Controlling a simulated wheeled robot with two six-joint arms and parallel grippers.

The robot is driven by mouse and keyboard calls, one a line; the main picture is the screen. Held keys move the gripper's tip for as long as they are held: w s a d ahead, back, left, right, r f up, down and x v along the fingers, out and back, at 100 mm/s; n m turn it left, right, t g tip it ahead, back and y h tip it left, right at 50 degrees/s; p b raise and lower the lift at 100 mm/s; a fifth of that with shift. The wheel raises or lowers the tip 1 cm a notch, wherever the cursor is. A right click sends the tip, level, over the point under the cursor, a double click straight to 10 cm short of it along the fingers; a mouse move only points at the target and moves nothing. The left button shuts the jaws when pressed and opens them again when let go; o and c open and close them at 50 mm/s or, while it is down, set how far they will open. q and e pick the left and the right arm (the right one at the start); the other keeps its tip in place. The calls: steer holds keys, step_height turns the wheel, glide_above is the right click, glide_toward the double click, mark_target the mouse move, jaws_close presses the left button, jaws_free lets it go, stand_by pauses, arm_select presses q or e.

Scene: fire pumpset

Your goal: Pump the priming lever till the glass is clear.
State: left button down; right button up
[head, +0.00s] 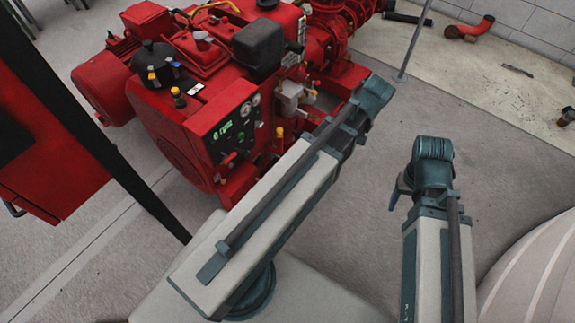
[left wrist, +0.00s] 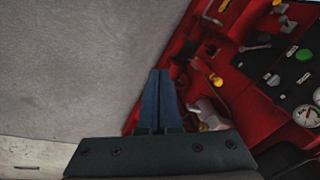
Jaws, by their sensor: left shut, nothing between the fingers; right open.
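The red pumpset engine (head: 205,100) stands at the upper left of the head view. A pale filter-like body (head: 290,97) sits on its right side, with a yellow-tipped small lever (head: 279,132) below it. In the left wrist view a yellow-tipped lever (left wrist: 215,80) and a pale metal fitting (left wrist: 208,116) lie just right of my left gripper (left wrist: 163,75). That gripper is shut and empty, apart from the lever as far as I can tell. I cannot make out the glass's contents. My right gripper (head: 399,190) is open, away from the engine, and partly hidden by its arm.
A dark panel (head: 236,130) with gauges and a green light faces the front of the engine. A red cabinet (head: 45,160) and a dark post stand at the left. A thin grey pole (head: 415,40) rises right of the engine.

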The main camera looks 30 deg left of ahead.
arm_select(q)
steer(key=w+a+f+n+b, duration=0.2)
steer(key=a+f+n+b, duration=0.1)
steer(key=a+f+b, duration=0.3)
steer(key=w+a+f+n+y+b, duration=0.1)
steer(key=w+a+f+n+b, duration=0.2)
steer(key=a+f+b, duration=0.3)
steer(key=w+a+f+n+b, duration=0.2)
steer(key=a+f+n+b, duration=0.3)
steer(key=a+f+b, duration=0.2)
steer(key=shift+w+f+g+y+b, duration=0.35)
steer(key=shift+f+b, duration=0.85)
steer(key=shift+f, duration=0.45)
steer(key=shift+f, duration=0.15)
steer(key=b+x, duration=0.8)
steer(key=x, duration=0.1)
steer(key=b+x, duration=0.4)
steer(key=b, duration=0.1)
steer(key=shift+s+d+f, duration=0.2)
steer(key=shift+f, duration=0.15)
